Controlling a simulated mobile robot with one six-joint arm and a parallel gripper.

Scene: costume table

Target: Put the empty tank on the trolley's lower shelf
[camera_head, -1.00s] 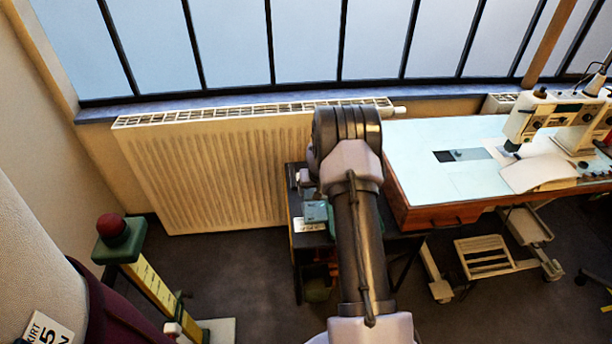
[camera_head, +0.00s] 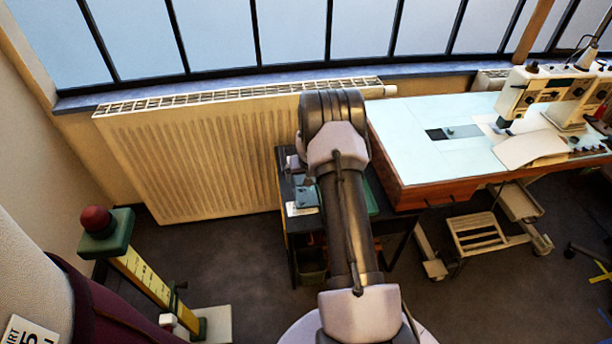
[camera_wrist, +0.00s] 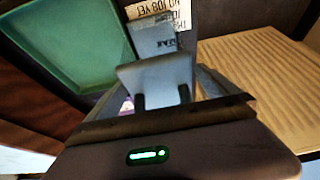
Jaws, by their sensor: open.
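A grey-blue block with dark lettering, which looks like the tank (camera_wrist: 155,38), is close in front of my gripper (camera_wrist: 162,97) in the wrist view. My gripper is open; two dark fingertips show against a pale blue-grey surface, and I cannot tell whether they touch it. In the head view a small bluish thing, probably the same tank (camera_head: 307,196), sits on top of the dark trolley (camera_head: 290,240), left of my arm. My arm hides the gripper there. The trolley's lower shelf is in shadow and partly hidden.
A green tray (camera_wrist: 70,45) lies beside the tank, and a printed card (camera_wrist: 165,9) behind it. A ribbed radiator (camera_head: 190,160) stands left of the trolley, a sewing table (camera_head: 420,155) right. A yellow post with a red knob (camera_head: 96,219) stands at front left.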

